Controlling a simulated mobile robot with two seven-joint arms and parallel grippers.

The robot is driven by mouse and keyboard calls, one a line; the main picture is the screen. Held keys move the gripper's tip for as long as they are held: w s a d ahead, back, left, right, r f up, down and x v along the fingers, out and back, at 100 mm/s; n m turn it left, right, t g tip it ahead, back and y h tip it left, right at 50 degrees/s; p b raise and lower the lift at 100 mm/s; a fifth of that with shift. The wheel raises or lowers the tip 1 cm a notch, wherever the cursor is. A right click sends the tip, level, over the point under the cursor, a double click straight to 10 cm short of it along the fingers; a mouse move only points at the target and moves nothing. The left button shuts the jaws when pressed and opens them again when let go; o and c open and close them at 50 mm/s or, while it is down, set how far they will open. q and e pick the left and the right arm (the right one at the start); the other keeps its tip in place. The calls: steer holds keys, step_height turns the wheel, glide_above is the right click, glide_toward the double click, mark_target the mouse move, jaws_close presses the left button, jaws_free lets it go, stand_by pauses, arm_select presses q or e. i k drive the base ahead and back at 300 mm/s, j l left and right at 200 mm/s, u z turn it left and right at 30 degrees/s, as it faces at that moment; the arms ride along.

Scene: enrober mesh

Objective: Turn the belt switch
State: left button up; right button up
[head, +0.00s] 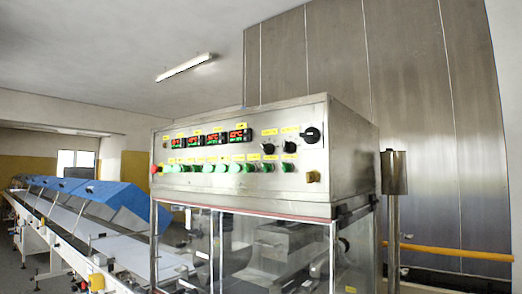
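The steel control panel (300,195) of the enrober faces me in the middle of the head view. It carries several black rotary knobs on its right half. A row of green buttons (234,168) runs below red-lit displays (240,135). Neither of my grippers shows.
Below the panel is a clear-walled enclosure (280,245) with machinery inside. A long conveyor (85,235) with blue covers (110,200) runs away at the left. A steel post with a cylinder (394,172) and a yellow rail (457,252) stand at the right.

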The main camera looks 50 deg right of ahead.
mark_target(220, 167)
steer(key=k+z, duration=0.2)
steer(key=z, duration=0.3)
steer(key=k+l+z, duration=0.2)
steer(key=z, duration=0.3)
steer(key=k+l+z, duration=0.15)
steer(key=z, duration=0.35)
